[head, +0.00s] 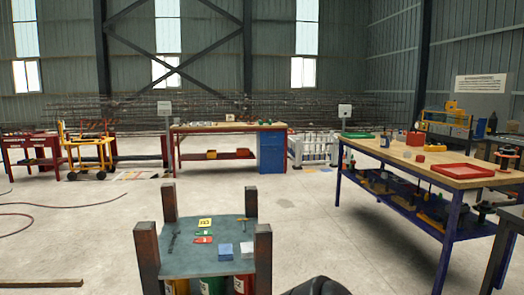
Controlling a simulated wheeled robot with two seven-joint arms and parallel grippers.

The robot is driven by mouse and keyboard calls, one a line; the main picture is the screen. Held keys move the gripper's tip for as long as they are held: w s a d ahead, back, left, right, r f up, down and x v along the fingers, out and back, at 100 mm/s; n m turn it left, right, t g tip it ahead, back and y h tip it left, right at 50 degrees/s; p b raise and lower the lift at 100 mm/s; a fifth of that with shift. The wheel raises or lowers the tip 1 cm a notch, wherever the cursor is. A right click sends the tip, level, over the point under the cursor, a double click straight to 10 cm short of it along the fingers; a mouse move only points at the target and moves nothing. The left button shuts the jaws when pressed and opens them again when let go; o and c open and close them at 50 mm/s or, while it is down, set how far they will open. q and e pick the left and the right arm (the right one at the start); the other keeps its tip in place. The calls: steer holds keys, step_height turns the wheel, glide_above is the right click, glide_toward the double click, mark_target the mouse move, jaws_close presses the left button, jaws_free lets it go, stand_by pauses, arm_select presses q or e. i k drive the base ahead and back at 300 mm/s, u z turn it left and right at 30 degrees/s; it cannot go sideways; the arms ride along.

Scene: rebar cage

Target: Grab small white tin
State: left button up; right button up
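No object is clearly a small white tin at this distance. A small white and dark can (385,140) stands near the left end of the wooden-topped workbench (452,170) on the right. A small white block-like item (247,249) lies on the low grey table (190,262) in front of me; I cannot tell whether it is a tin. Under that table are a yellow, a green and a white-and-red container, partly cut off by the bottom edge. A dark rounded part, probably mine, shows at the bottom edge. Neither gripper can be made out.
The low table has rusty corner posts (147,258) and holds a blue block (225,250) and small coloured items. The right workbench carries a red tray (462,171) and a red box (415,138). Another bench (228,128) stands behind. Open concrete floor lies between the tables.

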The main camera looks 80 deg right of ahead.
mark_target(407, 154)
steer(key=z, duration=3.65)
